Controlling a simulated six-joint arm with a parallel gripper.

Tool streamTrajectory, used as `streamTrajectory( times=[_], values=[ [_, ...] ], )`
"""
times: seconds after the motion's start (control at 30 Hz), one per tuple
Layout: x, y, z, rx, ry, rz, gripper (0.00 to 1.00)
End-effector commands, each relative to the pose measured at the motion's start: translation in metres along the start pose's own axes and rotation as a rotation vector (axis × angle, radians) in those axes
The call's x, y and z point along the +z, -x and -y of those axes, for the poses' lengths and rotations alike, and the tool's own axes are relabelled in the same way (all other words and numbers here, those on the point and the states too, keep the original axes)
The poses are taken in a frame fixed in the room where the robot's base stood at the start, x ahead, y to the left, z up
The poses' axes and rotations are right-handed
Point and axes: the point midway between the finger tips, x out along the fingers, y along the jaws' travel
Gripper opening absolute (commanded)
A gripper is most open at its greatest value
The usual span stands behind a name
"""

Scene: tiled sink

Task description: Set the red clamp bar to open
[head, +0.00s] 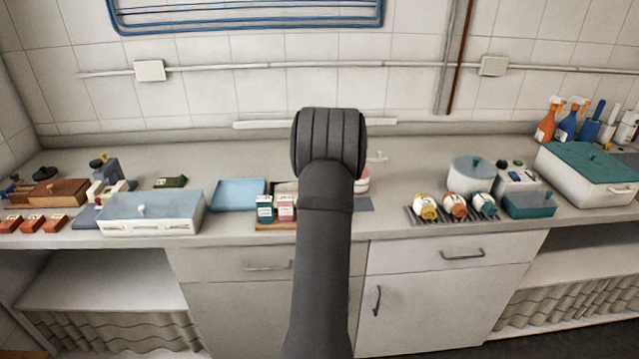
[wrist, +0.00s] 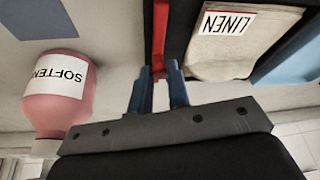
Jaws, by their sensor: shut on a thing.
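The red clamp bar (wrist: 159,40) shows in the wrist view as a narrow red strip running down from the top edge to between my fingertips. My gripper (wrist: 158,76) has two blue fingers, shut on the near end of this bar. A dark panel lies on both sides of the bar. A beige cloth bag (wrist: 240,52) labelled LINEN is just right of the bar. In the head view my own arm hides the bar and the gripper. I cannot tell the bar's setting.
A pink bottle (wrist: 58,95) labelled SOFTEN is left of my fingers in the wrist view. In the head view, a blue tray (head: 238,193) and small bottles (head: 265,208) stand left of my arm. A rack with several bottles (head: 455,205) stands to the right.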

Motion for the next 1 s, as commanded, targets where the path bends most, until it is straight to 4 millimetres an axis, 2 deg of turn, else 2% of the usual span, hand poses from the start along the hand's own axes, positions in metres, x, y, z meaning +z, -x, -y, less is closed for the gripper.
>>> streamTrajectory(
  times=[0.07, 0.1, 0.2, 0.47, 0.63, 0.77, 1.0],
  values=[
    [0.001, 0.002, -0.006, 0.008, -0.002, -0.001, 0.00],
    [0.002, 0.002, -0.006, 0.009, -0.002, -0.001, 0.22],
    [0.002, 0.002, -0.006, 0.008, -0.003, 0.000, 0.38],
    [0.001, 0.001, -0.004, 0.006, -0.002, 0.000, 0.38],
    [0.001, 0.015, -0.004, 0.006, -0.002, -0.002, 0.38],
    [0.000, 0.040, -0.004, 0.007, -0.002, -0.004, 0.38],
    [0.000, 0.100, -0.004, 0.008, -0.002, -0.004, 0.38]
  ],
)
